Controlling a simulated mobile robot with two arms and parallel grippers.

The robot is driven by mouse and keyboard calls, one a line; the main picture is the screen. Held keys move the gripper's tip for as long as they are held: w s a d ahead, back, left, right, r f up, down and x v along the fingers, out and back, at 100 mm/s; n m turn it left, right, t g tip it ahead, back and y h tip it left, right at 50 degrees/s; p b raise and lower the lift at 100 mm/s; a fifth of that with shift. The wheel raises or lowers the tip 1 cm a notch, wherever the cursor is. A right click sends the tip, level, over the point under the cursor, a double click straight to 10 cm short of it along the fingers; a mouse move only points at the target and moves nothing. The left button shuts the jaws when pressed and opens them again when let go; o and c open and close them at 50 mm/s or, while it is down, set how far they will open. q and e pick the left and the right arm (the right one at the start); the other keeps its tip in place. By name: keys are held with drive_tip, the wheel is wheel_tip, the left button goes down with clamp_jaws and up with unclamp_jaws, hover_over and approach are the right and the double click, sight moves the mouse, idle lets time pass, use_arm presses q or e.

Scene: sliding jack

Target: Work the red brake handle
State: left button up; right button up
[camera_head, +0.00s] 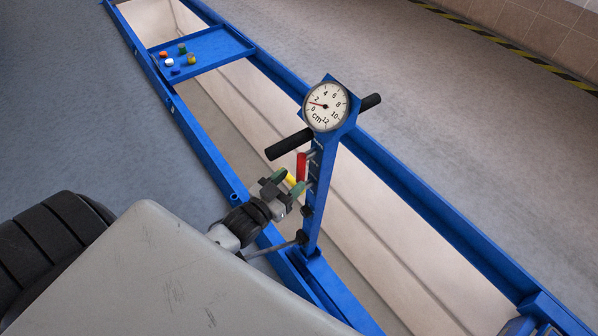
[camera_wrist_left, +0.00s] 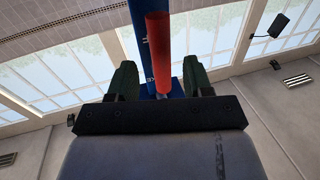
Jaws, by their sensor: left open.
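The red brake handle (camera_head: 301,167) is on the left side of a blue upright post (camera_head: 324,190), below a black crossbar grip. My left gripper (camera_head: 288,183), with green fingertips, is open just below and left of the red handle, beside a yellow handle (camera_head: 291,180). In the left wrist view the red handle (camera_wrist_left: 158,45) rises ahead, lined up between the two open fingers (camera_wrist_left: 160,80). I cannot tell whether either finger touches it. My right gripper is not in view.
A round dial (camera_head: 326,106) marked in cm tops the post, its needle between 0 and 2. A black crossbar grip (camera_head: 289,144) sticks out below it. Blue rails (camera_head: 190,125) edge a long pit. A blue tray (camera_head: 215,47) with several small coloured items spans it farther back.

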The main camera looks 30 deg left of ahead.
use_arm(q)
drive_tip(key=s+a, duration=0.1)
drive_tip(key=s, duration=0.5)
drive_tip(key=shift+s+f, duration=0.1)
idle(0.3)
drive_tip(key=s+d+g+y, duration=0.2)
drive_tip(key=s+d+g, duration=0.2)
drive_tip(key=d+g, duration=0.25)
drive_tip(key=s+d+r+g+y, duration=0.1)
drive_tip(key=s+d+r+g, duration=0.15)
drive_tip(key=s+g, duration=0.65)
drive_tip(key=s+f, duration=0.3)
drive_tip(key=f, duration=2.5)
drive_tip(key=s+a+f+g, duration=0.1)
drive_tip(key=s+f, duration=0.6)
drive_tip(key=s+a+f, duration=0.2)
drive_tip(key=s+f, duration=0.4)
drive_tip(key=s, duration=0.2)
drive_tip(key=shift+s+a+f+g, duration=0.3)
drive_tip(key=shift+f+g, duration=0.05)
drive_tip(key=shift+f, duration=0.05)
